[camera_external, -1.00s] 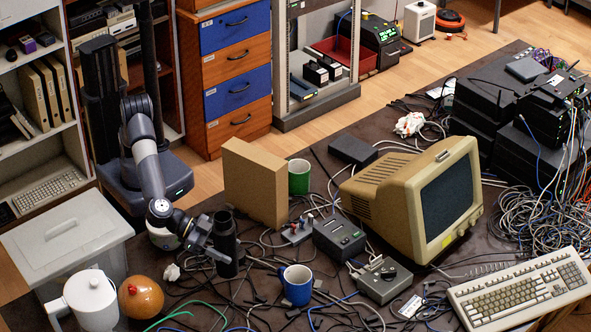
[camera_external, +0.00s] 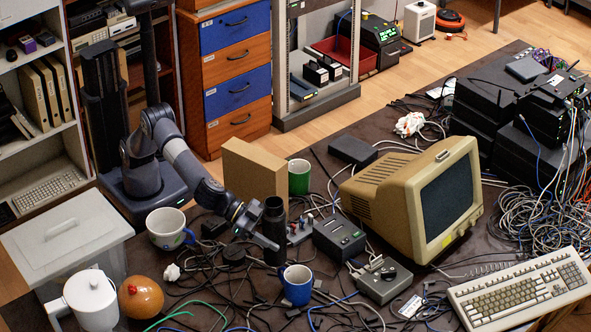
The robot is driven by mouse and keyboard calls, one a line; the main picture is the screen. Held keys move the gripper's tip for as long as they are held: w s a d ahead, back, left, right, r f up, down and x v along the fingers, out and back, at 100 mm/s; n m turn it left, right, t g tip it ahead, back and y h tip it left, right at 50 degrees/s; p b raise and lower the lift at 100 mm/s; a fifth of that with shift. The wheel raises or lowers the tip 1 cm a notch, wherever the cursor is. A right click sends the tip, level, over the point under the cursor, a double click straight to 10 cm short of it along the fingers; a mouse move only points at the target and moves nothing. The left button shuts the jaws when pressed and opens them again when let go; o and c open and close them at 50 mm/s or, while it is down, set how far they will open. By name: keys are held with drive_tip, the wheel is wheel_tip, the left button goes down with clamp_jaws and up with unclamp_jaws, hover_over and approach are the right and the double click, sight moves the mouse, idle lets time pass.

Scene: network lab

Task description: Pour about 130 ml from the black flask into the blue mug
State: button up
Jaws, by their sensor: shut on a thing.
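The black flask (camera_external: 275,228) is upright in the middle left of the table, just behind the blue mug. My gripper (camera_external: 262,240) is shut on the flask from its left side. The picture does not clearly show whether the flask's base touches the table. The mug's inside is mostly too small to make out.
A white mug (camera_external: 166,228) with a blue and green pattern stands left of the arm. A cardboard box (camera_external: 252,178) and green cup (camera_external: 299,177) stand behind the flask. A switch box (camera_external: 339,238), grey device (camera_external: 381,280) and monitor (camera_external: 420,200) lie right. Cables cover the table.

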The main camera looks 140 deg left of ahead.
drive_tip(key=w+a+f+b, duration=0.2)
drive_tip(key=a+f, duration=0.2)
drive_tip(key=a, duration=0.2)
drive_tip(key=w+a+f+n+y+b, duration=0.1)
drive_tip(key=w+a+f+b, duration=0.1)
drive_tip(key=a+f, duration=0.3)
drive_tip(key=shift+a+g+b, duration=0.4)
drive_tip(key=shift+a+b, duration=0.35)
drive_tip(key=shift+a, duration=0.05)
drive_tip(key=shift+y, duration=0.4)
